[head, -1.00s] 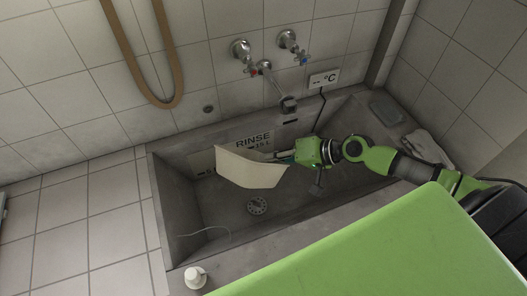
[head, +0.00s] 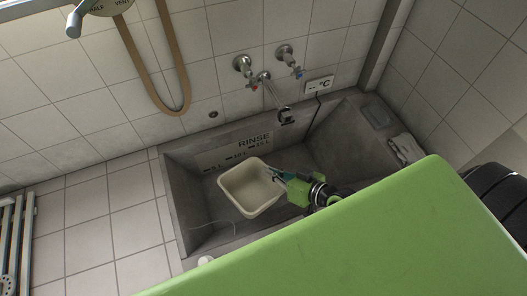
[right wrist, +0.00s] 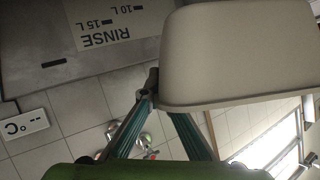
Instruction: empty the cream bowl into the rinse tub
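The cream bowl (head: 252,188) is a squarish open basin held over the left half of the grey rinse tub (head: 184,200). Its opening faces up toward the head camera, and I see nothing inside it. My right gripper (head: 274,173) is shut on the bowl's right rim. The right wrist view shows the teal fingers (right wrist: 150,97) meeting at the rim, with the bowl's plain outer side (right wrist: 235,55) beside them. The bowl hides the drain and part of the tub floor. My left gripper is not in view.
Wall taps (head: 264,76) and a spout hang over the tub's back edge. A brown hose (head: 160,85) loops on the wall. A grey cloth (head: 405,148) lies on the right rim. A white bottle top (head: 205,260) shows at the front rim. The tub's right half looks clear.

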